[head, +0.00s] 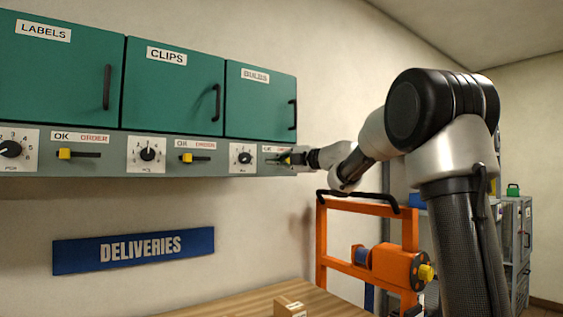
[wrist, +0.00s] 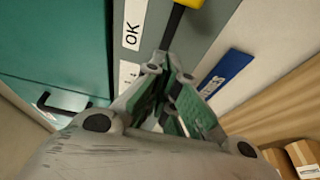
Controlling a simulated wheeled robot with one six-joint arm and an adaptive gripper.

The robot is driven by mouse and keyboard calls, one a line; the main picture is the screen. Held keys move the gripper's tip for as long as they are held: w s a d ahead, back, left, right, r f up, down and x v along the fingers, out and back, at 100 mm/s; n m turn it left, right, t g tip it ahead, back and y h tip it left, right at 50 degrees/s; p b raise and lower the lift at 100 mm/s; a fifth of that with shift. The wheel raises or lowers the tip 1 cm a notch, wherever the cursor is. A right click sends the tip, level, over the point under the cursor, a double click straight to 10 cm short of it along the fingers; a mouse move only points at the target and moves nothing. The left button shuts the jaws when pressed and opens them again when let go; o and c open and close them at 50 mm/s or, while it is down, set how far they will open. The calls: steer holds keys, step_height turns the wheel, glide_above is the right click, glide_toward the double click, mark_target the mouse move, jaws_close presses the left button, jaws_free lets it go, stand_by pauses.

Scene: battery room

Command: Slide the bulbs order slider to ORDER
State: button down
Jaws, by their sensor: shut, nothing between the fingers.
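The bulbs slider's yellow knob (head: 285,160) is at the right end of the panel, under the BULBS door (head: 259,103). My gripper (head: 295,157) comes in from the right, right at this slider, and partly hides its track. The exact knob position is hard to read, and I cannot tell whether my fingers touch the knob. In the wrist view my gripper (wrist: 165,65) is shut and empty. A yellow slider knob (wrist: 190,3) is cut off at the top edge, on a dark track (wrist: 174,22) beside an OK label (wrist: 133,25).
The labels slider (head: 65,154) and clips slider (head: 187,158) sit further left, with dials beside them. Door handles (head: 292,114) jut out above. An orange frame (head: 320,245) stands below my arm. A DELIVERIES sign (head: 133,250) and wooden table (head: 235,303) lie below.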

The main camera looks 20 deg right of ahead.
steer(key=v, duration=0.9)
steer(key=shift+w+d, duration=0.15)
steer(key=shift+d, duration=0.05)
